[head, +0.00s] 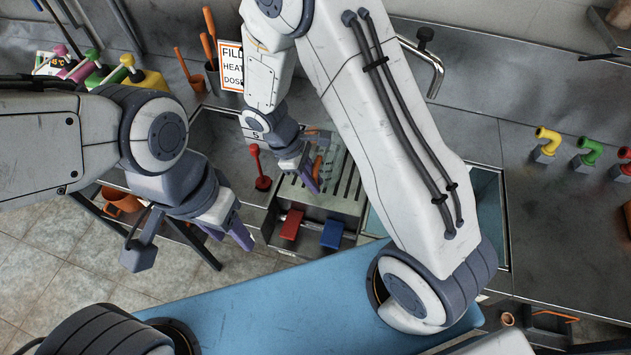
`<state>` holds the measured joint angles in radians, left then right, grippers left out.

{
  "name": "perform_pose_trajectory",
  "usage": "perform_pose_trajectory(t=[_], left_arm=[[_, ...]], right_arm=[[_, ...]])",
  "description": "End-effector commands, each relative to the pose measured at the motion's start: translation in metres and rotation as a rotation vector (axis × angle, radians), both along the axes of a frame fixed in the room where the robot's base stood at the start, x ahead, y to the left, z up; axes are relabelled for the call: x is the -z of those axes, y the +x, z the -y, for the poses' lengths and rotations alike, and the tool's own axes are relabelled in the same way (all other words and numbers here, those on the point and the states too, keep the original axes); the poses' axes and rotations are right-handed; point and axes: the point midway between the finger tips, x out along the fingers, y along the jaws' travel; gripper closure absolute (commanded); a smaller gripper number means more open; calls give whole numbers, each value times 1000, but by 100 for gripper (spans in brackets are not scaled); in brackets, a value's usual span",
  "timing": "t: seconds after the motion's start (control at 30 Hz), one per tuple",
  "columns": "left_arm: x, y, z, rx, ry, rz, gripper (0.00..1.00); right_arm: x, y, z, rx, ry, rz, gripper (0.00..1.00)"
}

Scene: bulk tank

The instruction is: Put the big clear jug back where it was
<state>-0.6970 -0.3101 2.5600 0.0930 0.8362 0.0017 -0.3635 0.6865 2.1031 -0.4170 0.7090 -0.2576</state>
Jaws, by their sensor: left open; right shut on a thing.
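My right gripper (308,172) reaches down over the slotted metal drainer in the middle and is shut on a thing. That thing, a see-through piece with an orange part (318,165), looks like the big clear jug; the fingers and wrist hide much of it, and its outline is faint. I cannot tell whether it touches the drainer.
A red lever (261,168) stands left of the drainer. Red (291,224) and blue (332,234) pedals sit at its front. Yellow, green and red taps (588,152) are at right. Bottles with coloured tops (110,72) stand at back left. A blue surface (270,318) lies in front.

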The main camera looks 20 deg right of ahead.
Motion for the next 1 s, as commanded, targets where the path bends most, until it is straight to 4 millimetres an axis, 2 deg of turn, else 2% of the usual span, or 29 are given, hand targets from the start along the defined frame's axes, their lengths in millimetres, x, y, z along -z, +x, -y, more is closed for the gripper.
perform_pose_trajectory(t=[0.17, 0.57, 0.6, 0.63, 0.67, 1.0], left_arm=[[-5, 0, 0, 0, 0, 0, 50], [-1, 0, 0, 0, 0, 0, 50], [-2, 0, 0, 0, 0, 0, 50], [-2, 0, 0, 0, 0, 0, 50], [-2, 0, 0, 0, 0, 0, 50], [-5, 0, 0, 0, 0, 0, 50]], right_arm=[[18, 0, 0, 0, 0, -1, 100], [24, 0, 0, 2, 0, 1, 100], [22, 0, 0, 2, 0, 1, 67], [22, 0, 0, 2, 0, 1, 55], [22, 0, 0, 1, 0, 0, 52], [19, 0, 0, 1, 1, 1, 52]])
